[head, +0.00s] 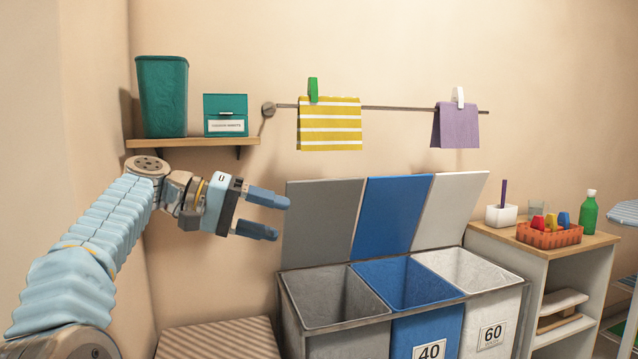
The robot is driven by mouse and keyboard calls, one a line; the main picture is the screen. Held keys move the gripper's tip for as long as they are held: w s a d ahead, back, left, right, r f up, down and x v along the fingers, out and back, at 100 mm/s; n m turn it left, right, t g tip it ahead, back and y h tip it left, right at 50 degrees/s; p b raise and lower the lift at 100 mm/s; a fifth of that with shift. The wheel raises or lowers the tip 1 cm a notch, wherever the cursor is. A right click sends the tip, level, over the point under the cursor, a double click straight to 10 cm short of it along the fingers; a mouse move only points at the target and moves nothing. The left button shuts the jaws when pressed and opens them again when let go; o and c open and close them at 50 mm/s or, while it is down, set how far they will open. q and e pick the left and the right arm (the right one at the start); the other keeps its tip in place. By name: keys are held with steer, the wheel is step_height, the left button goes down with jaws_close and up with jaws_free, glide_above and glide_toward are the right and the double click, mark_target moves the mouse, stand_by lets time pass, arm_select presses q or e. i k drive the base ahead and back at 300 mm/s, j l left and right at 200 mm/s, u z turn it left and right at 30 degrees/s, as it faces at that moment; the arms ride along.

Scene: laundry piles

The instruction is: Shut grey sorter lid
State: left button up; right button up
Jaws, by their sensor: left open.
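The laundry sorter has three bins side by side: a grey bin (330,302), a blue bin (400,287) and a white bin (470,272). The grey lid (322,215) stands raised behind the grey bin. The blue lid (392,212) and the white lid (450,208) also stand raised. The grey bin looks empty as far as its inside shows. My left gripper (284,218) is open and empty, with its fingers pointing right at the left edge of the grey lid. I cannot tell whether they touch. My right gripper is not in view.
A wall shelf (190,142) with a green bin (162,95) and a teal box (226,115) is above my left arm. Cloths hang on a rod (400,108) above the lids. A cabinet (545,245) with an orange basket (549,236) stands right of the sorter.

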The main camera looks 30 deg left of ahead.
mark_target(319, 221)
steer(key=i+j, duration=0.5)
steer(key=j, duration=0.15)
steer(key=i+j, duration=0.5)
steer(key=j, duration=0.15)
